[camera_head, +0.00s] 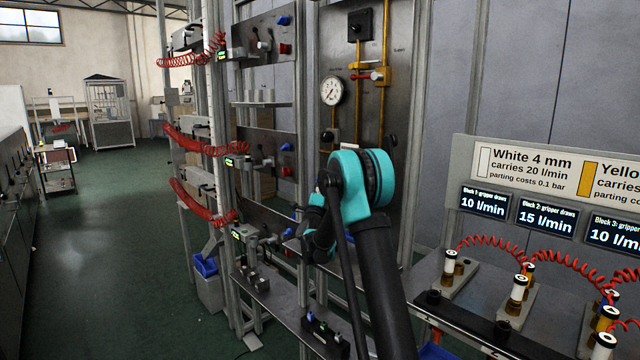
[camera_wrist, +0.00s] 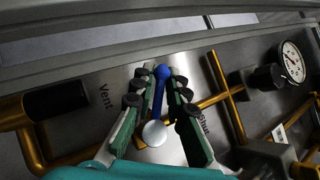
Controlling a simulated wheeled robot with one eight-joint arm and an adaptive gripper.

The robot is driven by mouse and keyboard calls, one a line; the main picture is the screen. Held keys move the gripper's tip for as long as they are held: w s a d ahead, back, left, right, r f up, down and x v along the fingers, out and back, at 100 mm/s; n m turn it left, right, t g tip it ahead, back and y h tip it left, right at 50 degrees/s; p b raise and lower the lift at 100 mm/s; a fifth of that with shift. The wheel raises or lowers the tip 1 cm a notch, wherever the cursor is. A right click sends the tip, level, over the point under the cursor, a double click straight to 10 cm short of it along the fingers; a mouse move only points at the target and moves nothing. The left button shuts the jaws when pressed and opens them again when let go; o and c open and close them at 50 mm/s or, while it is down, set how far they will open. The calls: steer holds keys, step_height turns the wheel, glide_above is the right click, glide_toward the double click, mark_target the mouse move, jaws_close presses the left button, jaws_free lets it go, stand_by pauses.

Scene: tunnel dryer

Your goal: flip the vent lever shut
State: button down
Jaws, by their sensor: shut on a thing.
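The vent lever (camera_wrist: 158,98) is a blue bar with a round blue end, on a silver round pivot, seen in the wrist view. It stands on a grey metal panel (camera_wrist: 85,75) between the printed words Vent, on its left, and Shut, on its right. The lever points up in that view, roughly midway between the two words. My gripper (camera_wrist: 160,88) has its green and black fingers on both sides of the lever and is shut on it. In the head view my arm hides the lever and the fingers.
Yellow pipes (camera_wrist: 222,85) run close on the right of the fingers, with a black knob (camera_wrist: 268,77) and a gauge (camera_wrist: 292,62). A black cylinder (camera_wrist: 57,103) lies to the left. In the head view, a bench (camera_head: 450,310) with red coiled hoses stands on the right.

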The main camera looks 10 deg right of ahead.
steer(key=c, duration=1.6)
jaws_free()
steer(key=shift+c, duration=0.2)
steer(key=s+a+f, duration=0.1)
steer(key=s+a, duration=0.1)
steer(key=s, duration=0.6)
steer(key=s+a+f, duration=0.1)
steer(key=s+a, duration=0.1)
steer(key=s, duration=0.5)
steer(key=shift+s+a+f, duration=0.2)
steer(key=shift+s+a, duration=0.05)
steer(key=shift+s, duration=0.15)
